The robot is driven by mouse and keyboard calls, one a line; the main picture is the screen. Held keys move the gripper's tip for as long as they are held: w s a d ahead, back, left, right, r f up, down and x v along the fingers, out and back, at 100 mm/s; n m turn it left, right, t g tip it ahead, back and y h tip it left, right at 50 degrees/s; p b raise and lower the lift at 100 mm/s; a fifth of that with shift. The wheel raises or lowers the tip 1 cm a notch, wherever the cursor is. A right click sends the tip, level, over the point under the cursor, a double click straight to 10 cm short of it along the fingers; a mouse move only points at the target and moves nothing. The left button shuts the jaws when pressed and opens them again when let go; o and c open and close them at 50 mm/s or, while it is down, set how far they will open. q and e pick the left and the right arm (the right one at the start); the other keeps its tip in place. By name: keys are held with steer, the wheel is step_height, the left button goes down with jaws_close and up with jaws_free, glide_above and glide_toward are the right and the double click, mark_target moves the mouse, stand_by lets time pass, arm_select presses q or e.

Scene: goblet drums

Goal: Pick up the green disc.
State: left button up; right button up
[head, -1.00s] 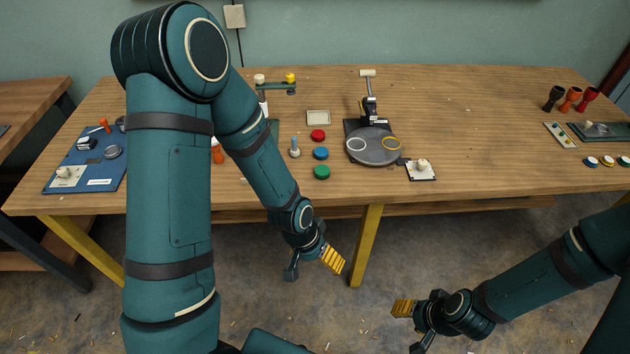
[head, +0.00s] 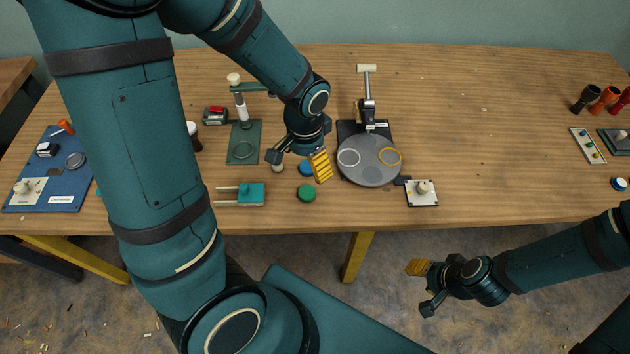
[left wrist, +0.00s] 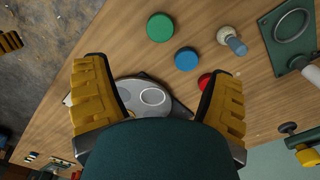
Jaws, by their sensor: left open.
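The green disc (head: 307,194) lies flat on the wooden table near its front edge. It also shows in the left wrist view (left wrist: 160,27) at the top middle, beyond the fingertips. My left gripper (head: 298,160) is over the table, just behind and above the green disc, apart from it. In the left wrist view its yellow fingers (left wrist: 158,95) are spread wide with nothing between them but the view below. My right gripper (head: 424,286) hangs in front of the table at the lower right, away from the disc; its jaw opening is unclear.
The blue disc (head: 306,168) is close behind the green one, partly hidden by my left gripper. A red disc (left wrist: 206,80) shows in the left wrist view. A grey round plate (head: 370,172) stands to the right. A teal fixture (head: 250,194) is to the left.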

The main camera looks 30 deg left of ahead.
arm_select(q)
steer(key=b, duration=0.2)
glide_above(306, 193)
step_height(306, 193, down, 8)
steer(key=shift+f, duration=0.1)
step_height(306, 193, down, 5)
steer(key=shift+w+f+b, duration=0.1)
steer(key=shift+b, duration=1)
steer(key=c, duration=1)
